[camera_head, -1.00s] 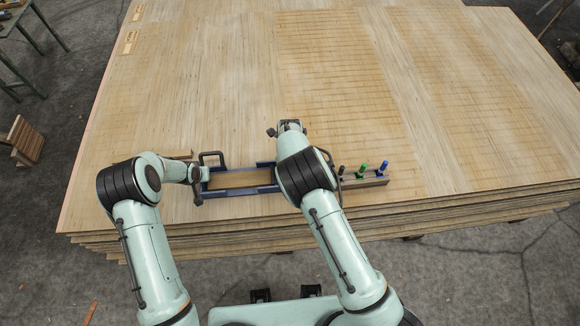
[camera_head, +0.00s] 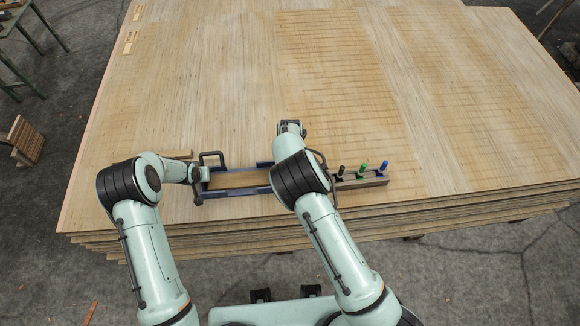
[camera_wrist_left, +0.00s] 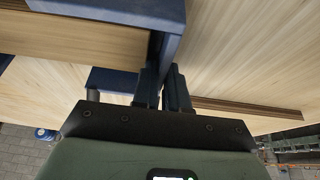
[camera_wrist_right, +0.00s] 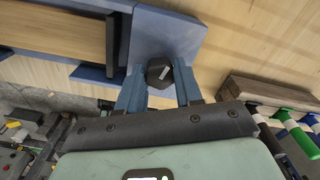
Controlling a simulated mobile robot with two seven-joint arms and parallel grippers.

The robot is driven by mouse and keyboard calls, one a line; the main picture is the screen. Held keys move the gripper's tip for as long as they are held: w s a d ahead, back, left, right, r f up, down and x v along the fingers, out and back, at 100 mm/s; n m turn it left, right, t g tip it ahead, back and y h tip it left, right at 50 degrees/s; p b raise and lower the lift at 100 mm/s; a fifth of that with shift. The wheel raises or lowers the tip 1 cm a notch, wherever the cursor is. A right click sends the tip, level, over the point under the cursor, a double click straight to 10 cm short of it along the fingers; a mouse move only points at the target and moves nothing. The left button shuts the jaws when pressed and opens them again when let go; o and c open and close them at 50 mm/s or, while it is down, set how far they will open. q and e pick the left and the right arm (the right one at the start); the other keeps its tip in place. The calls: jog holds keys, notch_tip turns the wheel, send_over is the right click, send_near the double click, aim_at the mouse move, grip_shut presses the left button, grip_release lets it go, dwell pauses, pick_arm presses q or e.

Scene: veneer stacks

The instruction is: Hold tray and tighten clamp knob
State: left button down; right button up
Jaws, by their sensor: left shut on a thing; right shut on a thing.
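The blue tray (camera_head: 238,191) lies near the front edge of the veneer stack, with a wooden board inside. My left gripper (camera_wrist_left: 163,88) is shut on the tray's left end, which also fills the top of the left wrist view (camera_wrist_left: 150,12). The black clamp knob (camera_wrist_right: 161,72), with a pale mark on top, sits on a flat blue plate (camera_wrist_right: 190,35) at the tray's right end. My right gripper (camera_wrist_right: 161,90) is shut on the knob, with a finger on either side. In the head view my right arm hides the knob and that gripper.
A wooden rack (camera_head: 362,183) right of the tray holds tools with black, green (camera_head: 363,166) and blue (camera_head: 385,166) handles, close to my right gripper. A thin wooden strip (camera_head: 180,155) lies behind the tray's left end. The stack's surface (camera_head: 330,75) beyond is clear.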

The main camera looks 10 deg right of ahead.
jog(key=m, duration=0.3)
jog(key=shift+m, duration=0.6)
jog(key=shift+d+f+m, duration=0.1)
jog(key=shift+m, duration=0.9)
jog(key=o, duration=0.7)
